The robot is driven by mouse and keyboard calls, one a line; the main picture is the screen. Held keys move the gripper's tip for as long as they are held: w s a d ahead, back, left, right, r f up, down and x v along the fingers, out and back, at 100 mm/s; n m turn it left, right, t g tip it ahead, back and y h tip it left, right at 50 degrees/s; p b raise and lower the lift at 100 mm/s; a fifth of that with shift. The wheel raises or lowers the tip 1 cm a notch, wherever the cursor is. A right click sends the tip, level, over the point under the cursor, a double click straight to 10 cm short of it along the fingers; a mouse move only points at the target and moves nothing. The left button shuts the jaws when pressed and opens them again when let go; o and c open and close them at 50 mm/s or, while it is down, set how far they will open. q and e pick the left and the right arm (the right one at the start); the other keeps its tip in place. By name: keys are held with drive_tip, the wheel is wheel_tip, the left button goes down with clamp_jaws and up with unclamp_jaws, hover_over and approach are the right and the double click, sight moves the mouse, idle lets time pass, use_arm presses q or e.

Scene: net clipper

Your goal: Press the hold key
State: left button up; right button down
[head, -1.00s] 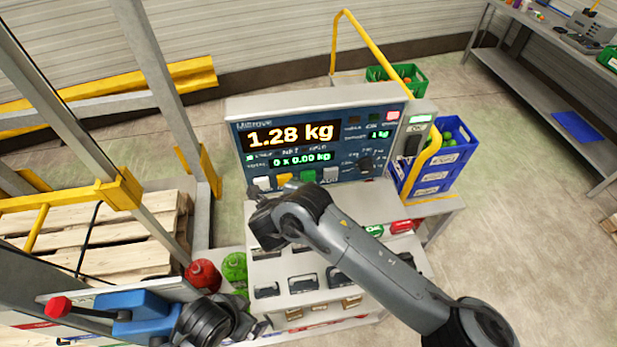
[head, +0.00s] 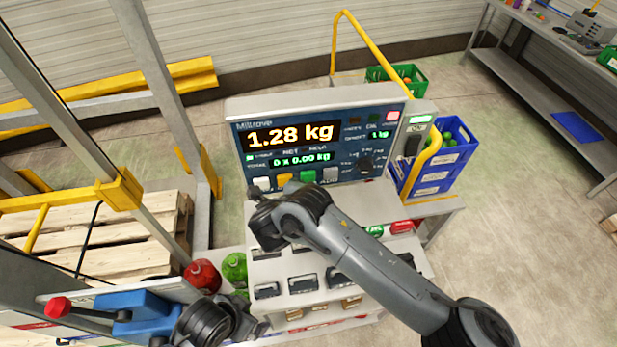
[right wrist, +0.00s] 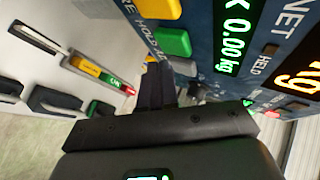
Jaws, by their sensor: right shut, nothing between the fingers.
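The scale console (head: 235,150) stands upright in the head view, its main display reading 1.28 kg. A row of keys runs along its lower edge: white, yellow, green, white. The green key (head: 308,177) also shows in the right wrist view (right wrist: 173,42), where the label beside it appears to read HOLD. The yellow key (right wrist: 162,8) is next to it. My right gripper (head: 258,194) is shut and empty, just in front of and below the keys. Its dark fingers (right wrist: 156,80) point toward the panel; contact is not visible. A dark part at lower left may be my left wrist; its fingers are not distinguishable.
Below the console is a pale front with several dark-handled slots (head: 300,284). Red (head: 202,275) and green (head: 235,270) rolls sit left of it. A blue crate (head: 440,165) stands at right. A blue device with a red knob (head: 58,307) is at lower left.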

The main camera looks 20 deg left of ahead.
idle(0.4)
drive_tip(key=shift+w, duration=0.1)
drive_tip(key=shift+w+a+b, duration=0.25)
drive_tip(key=shift+b, duration=0.1)
drive_tip(key=shift+w+a+b, duration=0.2)
drive_tip(key=shift+w+b, duration=0.1)
drive_tip(key=shift+b, duration=0.1)
idle(0.7)
idle(0.5)
drive_tip(key=shift+s+d+p, duration=0.45)
drive_tip(key=shift+s+p, duration=0.2)
drive_tip(key=shift+p, duration=0.4)
